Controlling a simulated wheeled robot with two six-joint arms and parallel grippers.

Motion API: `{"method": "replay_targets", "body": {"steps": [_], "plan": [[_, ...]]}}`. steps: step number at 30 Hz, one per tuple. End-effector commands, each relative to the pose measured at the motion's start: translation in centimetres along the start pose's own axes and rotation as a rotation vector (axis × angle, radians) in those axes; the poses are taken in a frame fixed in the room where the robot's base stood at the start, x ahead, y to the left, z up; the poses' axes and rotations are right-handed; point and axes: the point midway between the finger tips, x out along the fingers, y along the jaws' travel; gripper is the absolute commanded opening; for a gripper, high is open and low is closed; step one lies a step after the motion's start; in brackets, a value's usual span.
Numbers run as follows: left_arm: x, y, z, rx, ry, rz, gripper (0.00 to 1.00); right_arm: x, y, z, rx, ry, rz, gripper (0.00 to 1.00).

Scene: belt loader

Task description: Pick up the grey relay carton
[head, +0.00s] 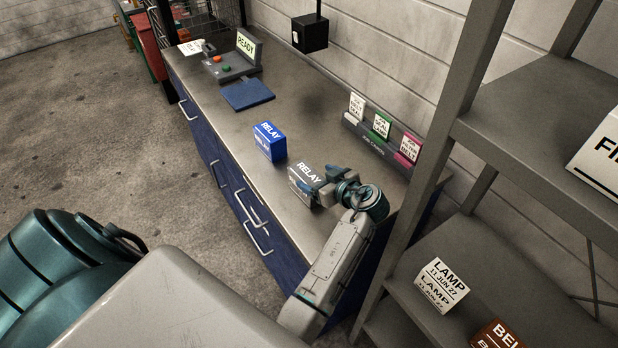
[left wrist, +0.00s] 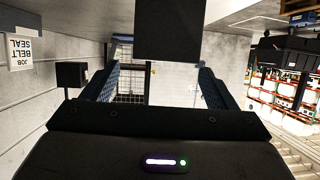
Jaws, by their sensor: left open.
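The grey relay carton (head: 306,172) stands on the bench, its RELAY lettering partly visible. My left gripper (head: 322,183) is open at the carton's near right side and hides part of it. I cannot tell whether the fingers touch the carton. In the left wrist view, the two blue fingers (left wrist: 158,88) are spread apart with a pale area between them. A dark block shows at the top there; I cannot tell what it is. My right gripper is not in view.
A blue RELAY carton (head: 270,142) stands close by, left of the grey one. Job cards (head: 380,135) stand along the wall side. A blue pad (head: 248,95) and a READY console (head: 232,66) are farther along. A shelf rack (head: 525,130) rises at right.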

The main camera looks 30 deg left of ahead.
Motion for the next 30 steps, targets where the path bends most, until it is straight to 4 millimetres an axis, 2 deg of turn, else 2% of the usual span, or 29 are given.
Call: {"method": "replay_targets", "body": {"steps": [4,9,12,16,23,26,30], "plan": [[1.6,0.0,-0.1,0.001,0.001,-0.001,0.80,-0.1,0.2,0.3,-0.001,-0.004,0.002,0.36],[3.9,0.2,-0.5,0.003,0.003,-0.002,0.80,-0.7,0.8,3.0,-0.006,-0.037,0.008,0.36],[5.5,0.2,-0.4,0.003,0.002,-0.002,0.80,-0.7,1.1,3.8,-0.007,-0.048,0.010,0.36],[6.6,0.2,-0.3,0.001,0.000,-0.001,0.80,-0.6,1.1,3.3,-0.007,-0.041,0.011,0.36],[6.7,0.2,-0.3,0.000,-0.001,-0.001,0.80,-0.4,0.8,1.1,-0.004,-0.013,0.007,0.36],[6.7,0.2,-0.3,0.001,-0.001,0.000,0.64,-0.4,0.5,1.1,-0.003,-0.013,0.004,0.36],[6.7,0.2,-0.3,0.001,-0.001,0.000,0.37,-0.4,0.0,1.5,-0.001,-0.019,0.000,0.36]]}}
